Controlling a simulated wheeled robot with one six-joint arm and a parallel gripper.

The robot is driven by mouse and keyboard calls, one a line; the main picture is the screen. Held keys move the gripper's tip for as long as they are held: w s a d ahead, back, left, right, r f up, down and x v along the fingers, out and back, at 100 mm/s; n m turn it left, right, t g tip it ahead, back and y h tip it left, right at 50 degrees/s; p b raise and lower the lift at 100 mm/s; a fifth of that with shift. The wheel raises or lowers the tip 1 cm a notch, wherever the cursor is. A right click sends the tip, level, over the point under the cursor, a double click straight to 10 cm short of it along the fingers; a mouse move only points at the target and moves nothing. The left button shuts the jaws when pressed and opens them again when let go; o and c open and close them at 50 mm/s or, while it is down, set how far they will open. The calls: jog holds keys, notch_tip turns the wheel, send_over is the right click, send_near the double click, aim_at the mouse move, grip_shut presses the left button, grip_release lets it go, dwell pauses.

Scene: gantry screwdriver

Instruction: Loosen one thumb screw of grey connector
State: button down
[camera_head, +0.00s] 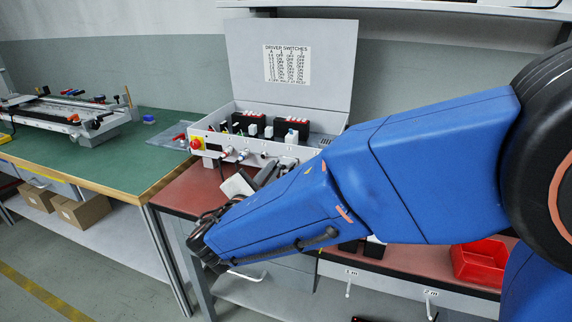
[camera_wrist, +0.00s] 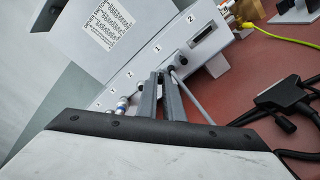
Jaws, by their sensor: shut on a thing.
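In the wrist view my gripper (camera_wrist: 164,74) has its two grey fingers close together against the front panel of the grey control box (camera_wrist: 135,72). It is shut on a small part there, which looks like a thumb screw but is mostly hidden by the fingertips. A small black round part (camera_wrist: 178,58) sits just right of the tips. A grey cable (camera_wrist: 192,97) runs down from beside the tips. The body of the grey connector cannot be made out clearly. In the head view the box (camera_head: 232,148) stands open on the red bench, and my arm hides the fingertips.
A wide socket (camera_wrist: 204,37) lies right of the fingers. A round metal plug (camera_wrist: 122,105) is close on the left. A black connector with cables (camera_wrist: 283,92) lies on the red bench. A red bin (camera_head: 480,262) is at right. The green table (camera_head: 125,150) is at left.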

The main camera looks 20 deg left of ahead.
jog(key=n, duration=0.6)
jog(key=shift+n, duration=0.4)
jog(key=n, duration=0.5)
jog(key=shift+n, duration=0.4)
jog(key=n, duration=0.6)
jog(key=shift+n, duration=0.3)
jog(key=n, duration=0.5)
jog(key=shift+n, duration=0.4)
jog(key=c, duration=2.1)
grip_release()
